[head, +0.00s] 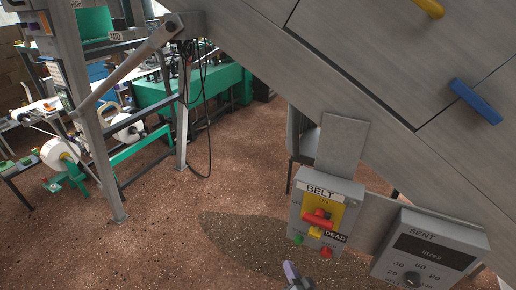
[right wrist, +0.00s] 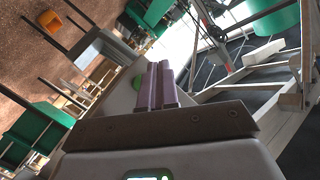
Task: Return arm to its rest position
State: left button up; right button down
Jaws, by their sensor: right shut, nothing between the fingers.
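My right gripper (head: 292,272) shows at the bottom edge of the head view, with its purple fingertips pointing up over the floor. It is below and a little left of the BELT switch box, apart from it in the picture. In the right wrist view, the two purple fingers (right wrist: 157,87) lie close together, shut with nothing between them. Most of the right arm is out of the head view. My left gripper is not in view.
The BELT box (head: 326,216) has a red switch handle, a DEAD tag and coloured buttons. The SENT box (head: 430,250) with a dial stands right of it. A large grey slanted panel (head: 350,60) fills the upper right. Bare speckled floor (head: 170,240) lies left.

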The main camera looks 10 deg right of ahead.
jog(key=s+d+f+g, duration=0.15)
jog(key=s+f, duration=0.25)
jog(key=s, duration=0.5)
jog(key=s+d+r+n+g+h, duration=0.1)
jog(key=s+r+n+g, duration=0.2)
jog(key=s, duration=0.4)
jog(key=s+d+r+n+g+h, duration=0.1)
jog(key=s+n+g, duration=0.1)
jog(key=s+g, duration=0.35)
jog(key=s+d+r+n+g, duration=0.1)
jog(key=s+r+n+g, duration=0.15)
jog(key=s, duration=0.65)
notch_tip(320, 180, up, 27)
jog(key=p, duration=2.7)
jog(key=shift+w+r+p, duration=0.15)
jog(key=shift+w+p, duration=0.15)
jog(key=shift+w, duration=0.1)
jog(key=shift+d, duration=0.1)
